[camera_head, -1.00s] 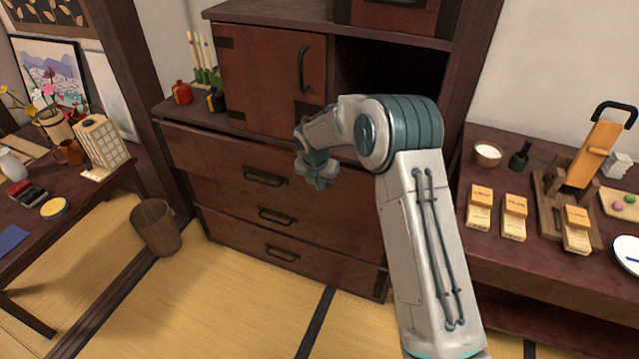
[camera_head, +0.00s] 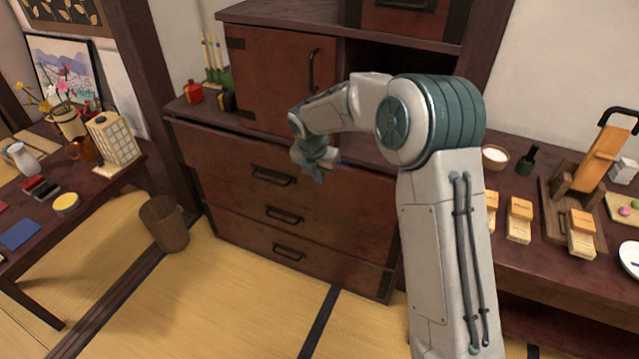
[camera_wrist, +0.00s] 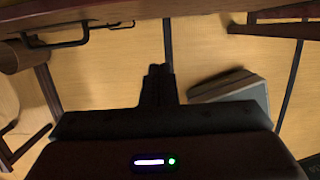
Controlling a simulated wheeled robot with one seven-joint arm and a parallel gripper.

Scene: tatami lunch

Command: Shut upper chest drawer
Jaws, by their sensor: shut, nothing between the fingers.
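The dark red-brown wooden chest stands in the middle of the head view. Its upper drawer (camera_head: 222,160) has a black bar handle (camera_head: 272,176) and lies above two more drawers. How far the upper drawer stands out is hard to tell. My gripper (camera_head: 316,168) is in front of the upper drawer's right part, right of the handle, and my arm hides the drawer's right end. In the wrist view, my gripper's dark fingers (camera_wrist: 158,80) are together and empty. A drawer front runs along the top edge there, with a black handle (camera_wrist: 56,42) at upper left. Contact is unclear.
A wastebasket (camera_head: 164,224) stands on the tatami left of the chest. A low table (camera_head: 110,182) with vase and lamp is at left. A dark table (camera_head: 508,262) with boxes and a bowl is at right. The tatami (camera_head: 225,290) before the chest is clear.

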